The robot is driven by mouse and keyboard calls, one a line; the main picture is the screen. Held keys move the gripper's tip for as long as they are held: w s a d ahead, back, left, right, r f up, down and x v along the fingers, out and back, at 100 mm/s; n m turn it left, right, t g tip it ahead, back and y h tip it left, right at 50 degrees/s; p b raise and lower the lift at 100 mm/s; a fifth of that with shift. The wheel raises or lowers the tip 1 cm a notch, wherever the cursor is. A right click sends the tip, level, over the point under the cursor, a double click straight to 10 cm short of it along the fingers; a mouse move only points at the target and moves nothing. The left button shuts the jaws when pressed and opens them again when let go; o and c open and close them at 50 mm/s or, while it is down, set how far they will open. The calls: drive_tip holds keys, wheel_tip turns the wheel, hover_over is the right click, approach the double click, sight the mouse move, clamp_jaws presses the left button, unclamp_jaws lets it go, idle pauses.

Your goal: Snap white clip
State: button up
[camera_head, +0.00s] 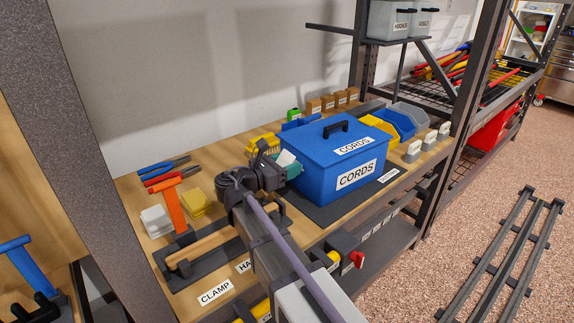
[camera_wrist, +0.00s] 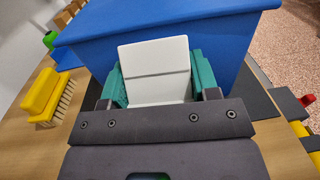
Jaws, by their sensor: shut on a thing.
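The white clip (camera_wrist: 155,70) is a pale two-part plate in the middle of the wrist view, in front of the side wall of the blue CORDS box (camera_wrist: 90,45). My gripper (camera_wrist: 158,85) is shut on it, with a teal finger on each side. In the head view, the clip (camera_head: 286,158) shows small and pale at the box's left side, partly hidden by my gripper (camera_head: 287,166). The blue box (camera_head: 335,160) stands with its lid on. I cannot tell whether the clip is latched to the lid.
A yellow brush (camera_wrist: 42,95) lies left of the box. Yellow and blue bins (camera_head: 395,122) stand behind it. An orange-handled clamp (camera_head: 172,210) and pliers (camera_head: 162,172) lie at the bench's left. A shelf upright (camera_head: 80,130) stands in the left foreground.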

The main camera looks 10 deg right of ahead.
drive_tip(key=shift+c, duration=0.4)
drive_tip(key=shift+r+y+p, duration=0.4)
drive_tip(key=shift+r+p, duration=0.25)
drive_tip(key=shift+p, duration=0.6)
drive_tip(key=shift+d+r+g+y+p, duration=0.1)
drive_tip(key=shift+r+g+y+p, duration=0.25)
drive_tip(key=shift+p, duration=0.75)
drive_tip(key=y+p, duration=0.2)
drive_tip(key=p, duration=0.1)
drive_tip(key=shift+w+d+r+g, duration=0.1)
drive_tip(key=shift+d+r+g, duration=0.1)
drive_tip(key=shift+g, duration=0.15)
drive_tip(key=shift+f+y+p, duration=0.2)
drive_tip(key=shift+y+p, duration=0.05)
drive_tip(key=shift+p, duration=0.05)
drive_tip(key=shift+f, duration=0.3)
drive_tip(key=o, duration=0.9)
drive_tip(key=shift+r, duration=0.1)
